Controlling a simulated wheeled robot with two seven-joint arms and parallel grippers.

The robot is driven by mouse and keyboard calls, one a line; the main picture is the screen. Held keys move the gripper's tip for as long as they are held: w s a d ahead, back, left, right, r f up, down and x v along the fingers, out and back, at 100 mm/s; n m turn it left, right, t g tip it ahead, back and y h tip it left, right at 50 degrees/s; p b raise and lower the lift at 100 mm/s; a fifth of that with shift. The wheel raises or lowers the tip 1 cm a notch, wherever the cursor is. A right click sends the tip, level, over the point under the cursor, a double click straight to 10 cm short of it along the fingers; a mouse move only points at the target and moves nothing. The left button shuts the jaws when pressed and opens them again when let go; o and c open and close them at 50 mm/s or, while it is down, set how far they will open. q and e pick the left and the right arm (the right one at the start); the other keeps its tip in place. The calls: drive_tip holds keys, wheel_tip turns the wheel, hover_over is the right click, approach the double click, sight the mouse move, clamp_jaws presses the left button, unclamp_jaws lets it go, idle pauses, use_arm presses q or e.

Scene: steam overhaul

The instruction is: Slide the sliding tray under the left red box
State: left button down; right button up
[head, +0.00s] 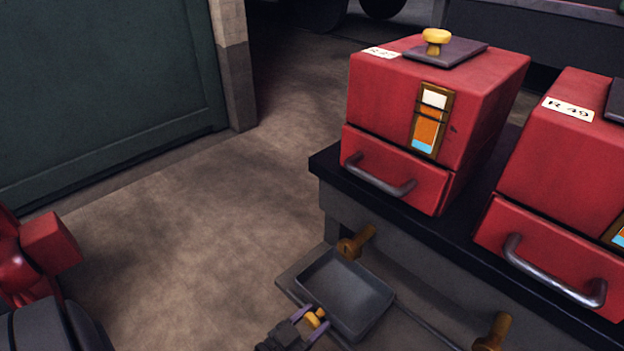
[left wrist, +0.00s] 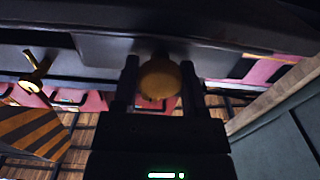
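The sliding tray (head: 345,292) is a shallow dark grey pan at the bench's front, below and in front of the left red box (head: 385,105). A small yellow knob (head: 314,319) sits at its near edge. My left gripper (head: 312,323) has its fingers on either side of this knob. In the left wrist view the round knob (left wrist: 158,80) fills the gap between the fingertips, and the gripper looks shut on it. The dark tray underside (left wrist: 230,55) spans above the fingers. The left box has a grey drawer handle and a label. My right gripper is not in view.
A second red box (head: 570,160), marked R 49, stands to the right on the dark bench top (head: 462,225). Brass-coloured handles (head: 355,242) stick out from the bench front. A rail (head: 425,322) runs right of the tray. Open floor (head: 190,230) lies to the left.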

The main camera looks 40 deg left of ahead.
use_arm(q)
drive_tip(key=shift+c, duration=0.6)
unclamp_jaws()
drive_tip(key=shift+a, duration=0.35)
drive_tip(key=shift+s, duration=0.25)
drive_tip(key=s+p, duration=0.2)
drive_tip(key=s, duration=0.7)
drive_tip(key=shift+s, duration=0.2)
drive_tip(key=shift+a, duration=0.1)
